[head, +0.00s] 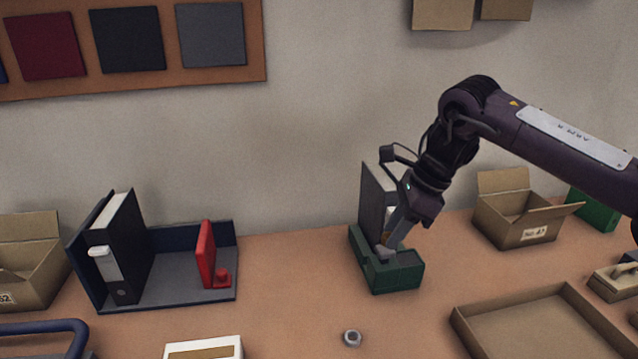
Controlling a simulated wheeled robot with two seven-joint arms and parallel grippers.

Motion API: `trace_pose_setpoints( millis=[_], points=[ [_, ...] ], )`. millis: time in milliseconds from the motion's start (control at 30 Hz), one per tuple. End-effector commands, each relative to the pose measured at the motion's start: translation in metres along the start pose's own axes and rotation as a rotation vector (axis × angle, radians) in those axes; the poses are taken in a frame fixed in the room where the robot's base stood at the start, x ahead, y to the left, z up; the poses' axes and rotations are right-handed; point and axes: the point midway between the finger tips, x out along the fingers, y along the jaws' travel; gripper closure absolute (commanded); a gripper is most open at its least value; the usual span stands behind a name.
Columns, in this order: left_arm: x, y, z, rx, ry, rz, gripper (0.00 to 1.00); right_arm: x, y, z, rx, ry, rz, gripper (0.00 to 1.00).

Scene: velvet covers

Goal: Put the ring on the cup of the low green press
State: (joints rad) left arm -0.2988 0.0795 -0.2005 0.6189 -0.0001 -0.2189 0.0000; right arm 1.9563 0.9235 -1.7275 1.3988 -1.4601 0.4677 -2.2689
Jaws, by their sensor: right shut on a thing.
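The low green press (399,276) stands on the table right of the middle, with a tall grey upright part (374,193) at its back. My right gripper (386,250) points down over the press, its tips close to the top of the green body. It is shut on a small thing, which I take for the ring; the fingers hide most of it. The cup of the press is hidden behind the gripper, and I cannot tell whether the ring touches it. My left gripper is not in view.
A small grey round piece (352,338) lies on the table in front. A blue corner stand (170,297) holds a black binder (122,250) and a red upright piece (206,255) at left. An open carton (518,222) and a shallow tray (470,332) are at right.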

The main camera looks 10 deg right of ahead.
Motion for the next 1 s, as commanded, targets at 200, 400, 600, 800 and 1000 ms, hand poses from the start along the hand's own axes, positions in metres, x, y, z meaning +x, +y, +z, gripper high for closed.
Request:
trace_pose_setpoints(
  millis=[200, 400, 600, 800, 1000],
  points=[
    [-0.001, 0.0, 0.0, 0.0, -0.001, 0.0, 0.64, 0.002, 0.004, 0.002, 0.077, -0.001, -0.032, 0.92],
    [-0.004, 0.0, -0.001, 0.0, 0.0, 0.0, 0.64, 0.011, 0.016, 0.009, 0.326, 0.0, -0.138, 0.92],
    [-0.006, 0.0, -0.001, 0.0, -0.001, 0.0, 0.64, 0.02, 0.029, 0.017, 0.641, 0.001, -0.272, 0.92],
    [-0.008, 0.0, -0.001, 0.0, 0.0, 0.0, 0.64, 0.029, 0.041, 0.023, 0.962, 0.002, -0.407, 0.92],
    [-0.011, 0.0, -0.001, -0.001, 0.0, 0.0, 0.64, 0.036, 0.053, 0.027, 1.283, 0.003, -0.542, 0.92]
  ],
)
